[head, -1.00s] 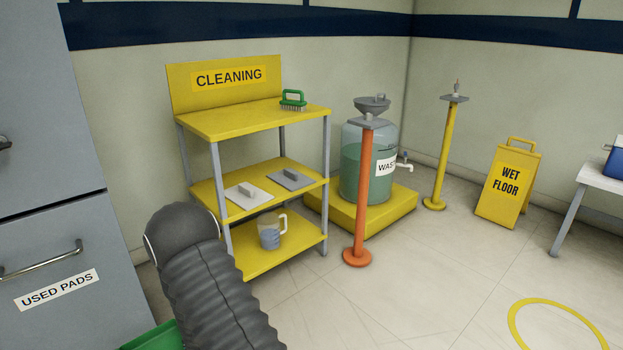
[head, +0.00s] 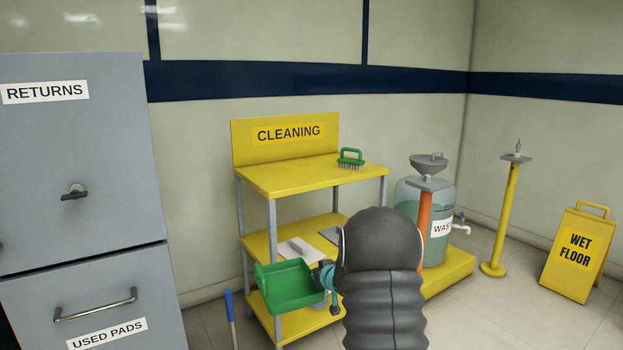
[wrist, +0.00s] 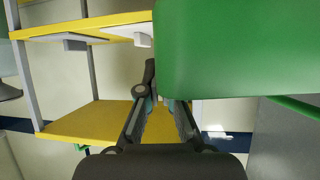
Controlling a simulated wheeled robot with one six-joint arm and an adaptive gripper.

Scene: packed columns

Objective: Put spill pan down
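The spill pan is a green tray (head: 284,290), held in the air in front of the yellow cleaning shelf (head: 262,179) in the head view. My gripper (head: 327,274) is at the pan's right edge and appears shut on it; my dark arm hides part of the grip. In the wrist view the pan (wrist: 235,50) fills the upper right, close to the fingers of my gripper (wrist: 160,100). The exact contact between fingers and pan is hard to see there.
Grey cabinets (head: 110,200) stand left. A green brush (head: 350,157) sits on the shelf top; pale pads (head: 300,249) lie on the middle tier. A blue pole (head: 229,310) stands by the shelf. The waste tank (head: 440,243), yellow post (head: 503,225) and wet-floor sign (head: 575,255) are right.

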